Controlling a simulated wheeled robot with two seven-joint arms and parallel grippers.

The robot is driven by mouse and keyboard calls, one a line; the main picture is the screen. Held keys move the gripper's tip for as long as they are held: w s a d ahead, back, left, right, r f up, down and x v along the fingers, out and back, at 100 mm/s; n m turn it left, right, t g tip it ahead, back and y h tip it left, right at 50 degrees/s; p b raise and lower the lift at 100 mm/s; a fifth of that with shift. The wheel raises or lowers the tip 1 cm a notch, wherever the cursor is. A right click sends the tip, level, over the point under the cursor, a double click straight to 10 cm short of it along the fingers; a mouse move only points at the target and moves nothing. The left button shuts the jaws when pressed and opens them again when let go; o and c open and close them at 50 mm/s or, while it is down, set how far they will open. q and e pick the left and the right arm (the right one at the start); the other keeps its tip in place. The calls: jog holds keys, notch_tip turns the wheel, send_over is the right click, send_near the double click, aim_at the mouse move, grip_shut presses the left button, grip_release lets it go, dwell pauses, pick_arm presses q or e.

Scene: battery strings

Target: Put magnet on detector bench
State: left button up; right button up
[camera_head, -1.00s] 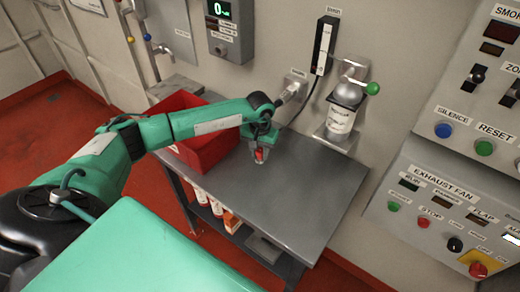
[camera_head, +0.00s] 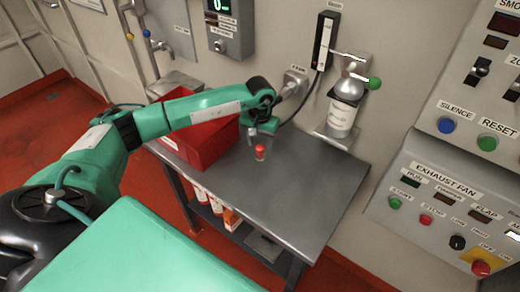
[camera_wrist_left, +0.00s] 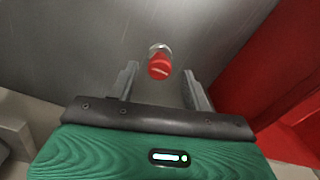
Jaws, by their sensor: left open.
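The magnet (camera_head: 260,153), a small piece with a red top and a pale metallic lower part, stands upright on the grey detector bench (camera_head: 290,195). In the left wrist view the magnet (camera_wrist_left: 160,65) lies ahead of the fingertips, between their lines. My left gripper (camera_head: 258,135) is beside and behind the magnet in the head view. It is open and empty; its two fingers show apart in the left wrist view (camera_wrist_left: 160,85). My right gripper is not in view.
A red bin (camera_head: 205,145) stands on the bench's left part. A canister (camera_head: 342,112) with a green knob is mounted on the wall behind. Control panels (camera_head: 440,190) are at right. The bench's front and right parts are clear. Bottles and a box (camera_head: 232,219) sit on the lower shelf.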

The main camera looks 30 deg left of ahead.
aim_at(260, 148)
pick_arm(q)
notch_tip(260, 148, up, 9)
jog(key=b, duration=0.2)
jog(key=shift+f, duration=0.15)
dwell(0.4)
